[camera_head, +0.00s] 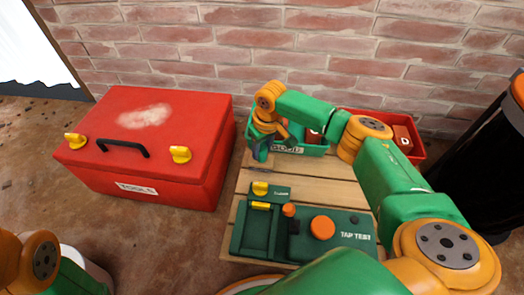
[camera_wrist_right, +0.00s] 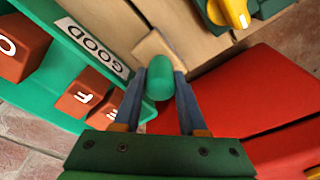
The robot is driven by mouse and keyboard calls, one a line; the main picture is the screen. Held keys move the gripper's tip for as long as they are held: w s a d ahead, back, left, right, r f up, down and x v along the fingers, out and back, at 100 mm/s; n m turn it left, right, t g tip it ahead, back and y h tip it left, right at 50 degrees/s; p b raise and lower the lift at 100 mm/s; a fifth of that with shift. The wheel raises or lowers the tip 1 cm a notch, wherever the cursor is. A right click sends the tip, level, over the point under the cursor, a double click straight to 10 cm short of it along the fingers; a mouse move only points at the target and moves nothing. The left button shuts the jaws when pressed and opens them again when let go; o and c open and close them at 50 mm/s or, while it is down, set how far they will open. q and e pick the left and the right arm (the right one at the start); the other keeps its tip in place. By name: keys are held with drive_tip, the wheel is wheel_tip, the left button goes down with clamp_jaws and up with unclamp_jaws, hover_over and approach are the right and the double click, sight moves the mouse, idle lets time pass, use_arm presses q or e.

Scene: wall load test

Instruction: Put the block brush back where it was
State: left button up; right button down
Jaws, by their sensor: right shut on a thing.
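The block brush (camera_wrist_right: 160,78) shows in the right wrist view as a rounded green handle with what looks like a tan flat part beyond it. My right gripper (camera_wrist_right: 158,84) is shut on the green handle, one blue-grey finger on each side. In the head view my right gripper (camera_head: 262,150) is at the left end of the green GOOD tray (camera_head: 301,150), near the red toolbox; the brush is mostly hidden there. I cannot tell whether the brush touches the boards. My left gripper is out of view; only part of my left arm shows at the lower left.
The red toolbox (camera_head: 140,150) stands left of the wooden boards (camera_head: 330,180). A green tap test unit (camera_head: 345,238) with an orange knob sits at the front. Lettered red-brown blocks (camera_wrist_right: 78,102) are in the GOOD tray. A red tray (camera_head: 412,145) stands right, against the brick wall.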

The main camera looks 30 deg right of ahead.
drive_tip(key=shift+c, duration=2.3)
unclamp_jaws()
drive_tip(key=shift+f, duration=0.1)
